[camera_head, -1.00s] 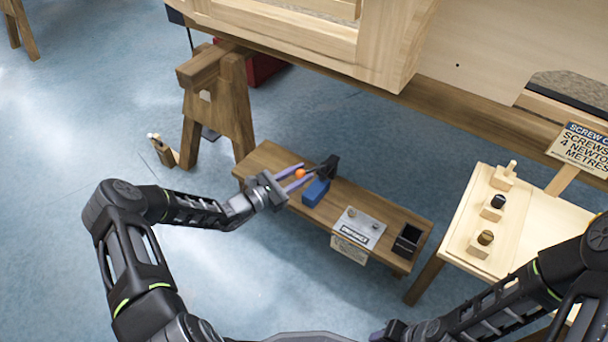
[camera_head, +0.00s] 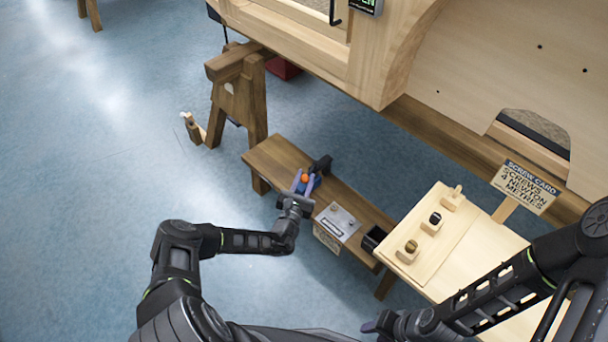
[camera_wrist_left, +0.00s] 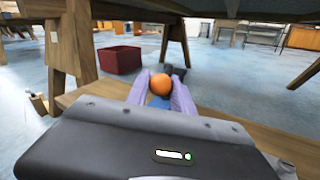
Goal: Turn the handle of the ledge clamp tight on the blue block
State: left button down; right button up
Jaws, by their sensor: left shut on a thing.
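The ledge clamp (camera_head: 321,165) is black and stands on the low wooden bench. Its orange handle knob (camera_head: 305,178) lies between the purple fingers of my left gripper (camera_head: 304,182), which is shut on it. The left wrist view shows the round orange knob (camera_wrist_left: 159,84) with one finger on each side and a dark part of the clamp behind. The blue block (camera_head: 316,184) is beside the clamp, partly hidden by the fingers. Whether the clamp touches it is unclear. My right gripper (camera_head: 378,325) is low in the head view, away from the bench; its finger opening is not clear.
The bench (camera_head: 265,154) also carries a metal plate (camera_head: 338,222) and a black bin (camera_head: 374,238). A pale table (camera_head: 470,250) with small blocks and a screw card (camera_head: 524,186) stands at right. A trestle (camera_head: 240,105) and large wooden frame are behind.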

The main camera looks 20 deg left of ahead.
pick_arm(q)
jog(key=shift+d+n+y, duration=0.3)
jog(key=shift+y, duration=0.2)
jog(key=c, duration=1.1)
grip_release()
jog(key=shift+s+p, duration=0.35)
jog(key=shift+p, duration=0.05)
jog(key=s+p, duration=0.1)
jog(key=s, duration=0.6)
jog(key=shift+d+p, duration=0.3)
jog(key=shift+d, duration=0.15)
